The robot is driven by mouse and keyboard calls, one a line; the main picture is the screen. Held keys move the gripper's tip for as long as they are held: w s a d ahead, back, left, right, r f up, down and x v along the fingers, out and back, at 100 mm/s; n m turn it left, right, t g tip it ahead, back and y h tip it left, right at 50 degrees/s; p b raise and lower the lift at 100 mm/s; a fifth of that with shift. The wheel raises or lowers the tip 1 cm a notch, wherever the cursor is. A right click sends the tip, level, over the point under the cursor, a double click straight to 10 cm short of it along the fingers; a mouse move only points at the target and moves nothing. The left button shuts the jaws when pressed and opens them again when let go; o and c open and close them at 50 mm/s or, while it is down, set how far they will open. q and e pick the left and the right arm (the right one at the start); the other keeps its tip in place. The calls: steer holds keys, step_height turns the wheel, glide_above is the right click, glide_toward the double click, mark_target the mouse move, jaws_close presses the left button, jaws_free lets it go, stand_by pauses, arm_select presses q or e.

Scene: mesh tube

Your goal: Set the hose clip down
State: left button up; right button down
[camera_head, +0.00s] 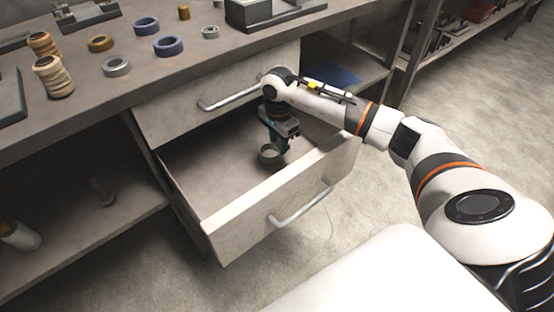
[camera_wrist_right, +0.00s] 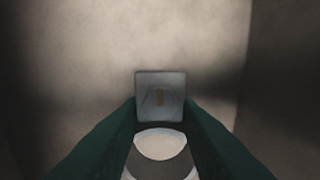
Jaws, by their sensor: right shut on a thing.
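The hose clip (camera_head: 268,153) is a grey ring with a small square block; in the right wrist view its block (camera_wrist_right: 160,97) sits between the green fingertips and the ring (camera_wrist_right: 161,143) shows below it. My right gripper (camera_head: 275,143) is shut on the clip, pointing down inside the open drawer (camera_head: 208,168). I cannot tell whether the clip touches the drawer floor. My left gripper is not in view.
The drawer's front panel (camera_head: 285,206) and side walls surround the gripper. Bare drawer floor lies left of the clip. The workbench (camera_head: 125,90) above holds several tape rolls and spools. A closed drawer with a handle (camera_head: 232,101) is behind.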

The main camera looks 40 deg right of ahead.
mark_target(278, 165)
steer(key=shift+f, duration=0.65)
step_height(278, 165, down, 5)
steer(key=shift+b, duration=0.5)
steer(key=shift+f, duration=0.2)
steer(key=c, duration=1.1)
jaws_free()
steer(key=shift+r, duration=0.1)
